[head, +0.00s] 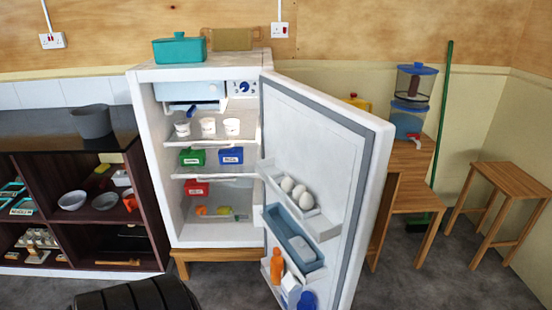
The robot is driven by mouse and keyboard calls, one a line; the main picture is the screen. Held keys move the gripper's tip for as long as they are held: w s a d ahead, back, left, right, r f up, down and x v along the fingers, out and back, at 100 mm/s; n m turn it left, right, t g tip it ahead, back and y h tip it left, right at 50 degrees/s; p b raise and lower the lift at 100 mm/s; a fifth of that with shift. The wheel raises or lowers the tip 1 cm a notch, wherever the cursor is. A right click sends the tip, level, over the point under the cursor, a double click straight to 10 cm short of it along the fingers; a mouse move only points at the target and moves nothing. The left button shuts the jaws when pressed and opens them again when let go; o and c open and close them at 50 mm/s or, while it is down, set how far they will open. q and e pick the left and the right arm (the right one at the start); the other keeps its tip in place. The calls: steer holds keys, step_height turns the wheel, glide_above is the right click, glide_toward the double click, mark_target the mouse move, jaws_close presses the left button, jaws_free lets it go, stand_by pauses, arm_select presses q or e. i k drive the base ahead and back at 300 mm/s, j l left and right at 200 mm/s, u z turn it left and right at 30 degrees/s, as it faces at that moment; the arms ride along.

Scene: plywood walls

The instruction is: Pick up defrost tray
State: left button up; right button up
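The white fridge (215,243) stands with its door (345,130) swung open to the right. A light blue freezer box (190,91) is at the top inside. A shallow tray-like piece (208,106) shows just under it, partly hidden; I cannot tell if this is the defrost tray. A blue-grey tray (293,239) sits in the middle door rack, with a smaller grey-blue piece lying in it; I cannot tell if that is the defrost tray either. Neither of my grippers is in view.
White cups (208,126), green (192,157), blue (230,155) and red (197,188) boxes fill the shelves. Eggs (300,191) and bottles (277,266) are in the door. A dark shelf unit (150,225) stands left; wooden stools (505,180) stand right.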

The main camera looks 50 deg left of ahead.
mark_target(191, 107)
steer(key=i+u, duration=0.1)
steer(key=u, duration=0.8)
steer(key=i+l+u, duration=0.1)
steer(key=u, duration=0.35)
steer(key=i+u, duration=0.1)
steer(key=u, duration=0.3)
steer(key=l+u, duration=0.15)
steer(key=u, duration=0.3)
steer(key=i+l+u, duration=0.2)
steer(key=l+u, duration=0.2)
steer(key=l, duration=0.25)
steer(key=i+l+u, duration=0.1)
steer(key=l+u, duration=0.25)
steer(key=l, duration=0.3)
steer(key=l+u, duration=0.4)
steer(key=l, duration=0.3)
steer(key=l+z, duration=0.1)
steer(key=l, duration=0.55)
steer(key=j+z, duration=0.15)
steer(key=j, duration=0.2)
steer(key=k+j+z, duration=0.1)
steer(key=j, duration=0.25)
steer(key=k+j+z, duration=0.15)
steer(key=j, duration=0.2)
